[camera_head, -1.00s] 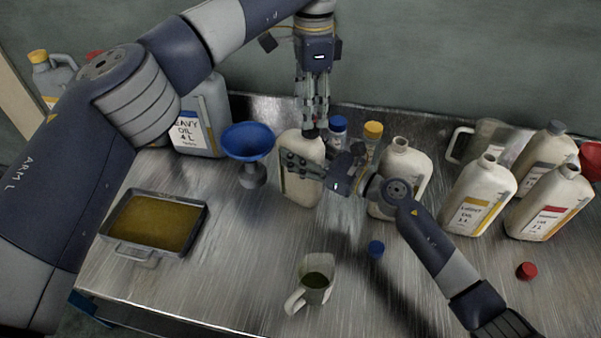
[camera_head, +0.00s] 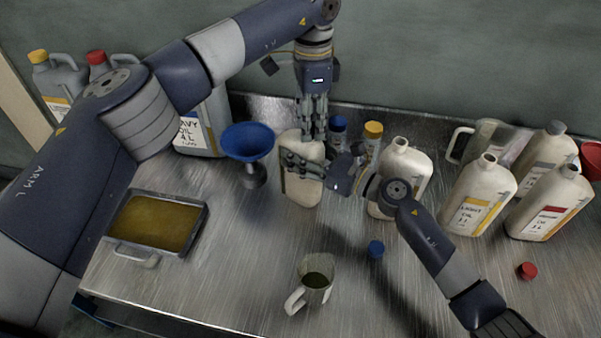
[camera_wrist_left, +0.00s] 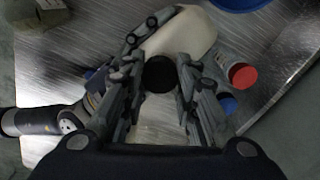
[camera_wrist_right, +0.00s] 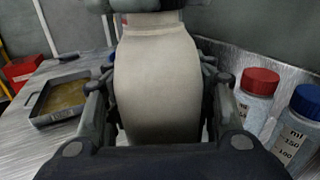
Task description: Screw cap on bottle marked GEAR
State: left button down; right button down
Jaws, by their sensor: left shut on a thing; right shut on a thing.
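A cream bottle (camera_head: 301,190) stands upright on the metal table; its label is not readable. My right gripper (camera_head: 303,168) is shut around the bottle's body from the right. The bottle fills the middle of the right wrist view (camera_wrist_right: 158,85), between the fingers. My left gripper (camera_head: 313,134) points down over the bottle's top. In the left wrist view, its fingers are shut on a black cap (camera_wrist_left: 160,74) over the bottle's top (camera_wrist_left: 185,38). The cap is hidden behind the fingers in the head view, and I cannot tell how far it sits on the neck.
A blue funnel (camera_head: 248,141) stands to the left, near an oil tray (camera_head: 207,222). A blue-capped small bottle (camera_head: 338,124) and a yellow-capped one (camera_head: 373,130) are close behind. Other cream bottles (camera_head: 478,200) stand at right.

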pick_arm(q)
jog(key=m, duration=0.9)
jog(key=shift+m, duration=0.3)
jog(key=m, duration=0.4)
jog(key=shift+m, duration=0.4)
jog(key=m, duration=0.6)
jog(key=shift+m, duration=0.3)
jog(key=m, duration=1.2)
jog(key=shift+m, duration=0.4)
jog(key=m, duration=0.6)
jog(key=shift+f+m, duration=0.1)
jog(key=shift+m, duration=0.2)
jog(key=m, duration=1.3)
jog(key=c, duration=1.2)
grip_release()
